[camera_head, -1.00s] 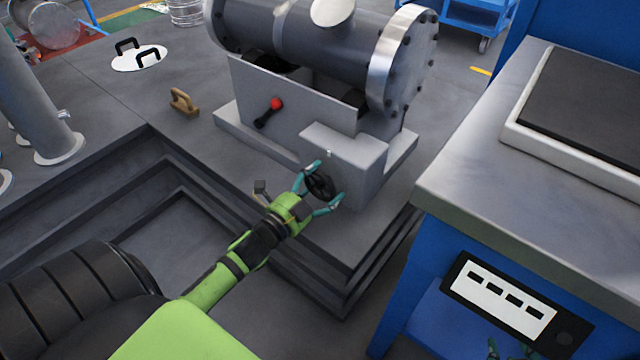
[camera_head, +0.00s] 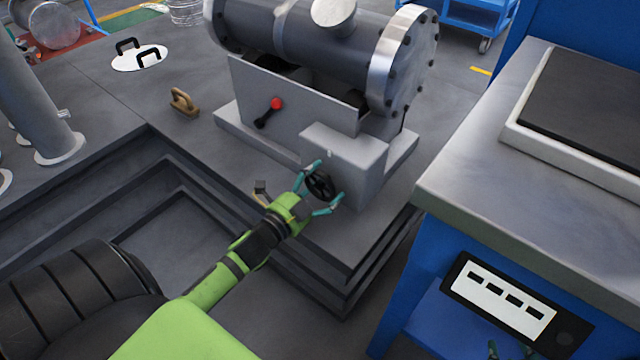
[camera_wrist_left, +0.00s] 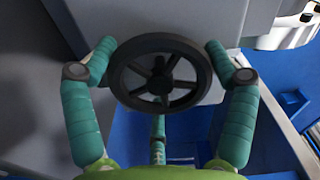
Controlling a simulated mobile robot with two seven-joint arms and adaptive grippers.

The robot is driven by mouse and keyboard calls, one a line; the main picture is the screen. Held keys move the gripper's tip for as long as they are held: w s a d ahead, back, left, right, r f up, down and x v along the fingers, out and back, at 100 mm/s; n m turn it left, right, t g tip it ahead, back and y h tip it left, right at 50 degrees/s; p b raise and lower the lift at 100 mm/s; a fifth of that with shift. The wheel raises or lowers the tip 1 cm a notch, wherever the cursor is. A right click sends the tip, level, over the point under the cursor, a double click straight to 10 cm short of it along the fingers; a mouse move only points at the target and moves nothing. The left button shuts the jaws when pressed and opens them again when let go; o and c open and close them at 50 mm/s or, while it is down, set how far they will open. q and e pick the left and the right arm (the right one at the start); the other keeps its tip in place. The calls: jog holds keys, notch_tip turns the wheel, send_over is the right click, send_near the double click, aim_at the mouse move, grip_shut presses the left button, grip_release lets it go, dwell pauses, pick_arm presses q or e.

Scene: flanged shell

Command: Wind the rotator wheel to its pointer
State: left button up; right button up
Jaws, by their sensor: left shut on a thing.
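The rotator wheel (camera_head: 320,186) is a small black spoked handwheel on the front of the grey box below the shell. My left gripper (camera_head: 324,188) has its teal fingers around the wheel's rim, on opposite sides. In the left wrist view the wheel (camera_wrist_left: 160,73) sits between the fingers, its rim and spokes facing the camera, with a further teal finger below it. A small pale mark (camera_head: 330,153), perhaps the pointer, stands at the box's edge above the wheel. My right gripper (camera_head: 508,351) shows only as teal bits at the bottom edge; its state is unclear.
The flanged shell (camera_head: 335,50) lies above on its grey stand. A red-knobbed lever (camera_head: 270,111) is left of the box. A blue bench with a grey top (camera_head: 470,170) stands close on the right. A stepped recess (camera_head: 190,235) opens at front left.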

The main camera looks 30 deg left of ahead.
dwell(0.7)
pick_arm(q)
jog(key=o, duration=1)
jog(key=s, duration=1.2)
jog(key=shift+a, duration=0.4)
jog(key=shift+w, duration=0.1)
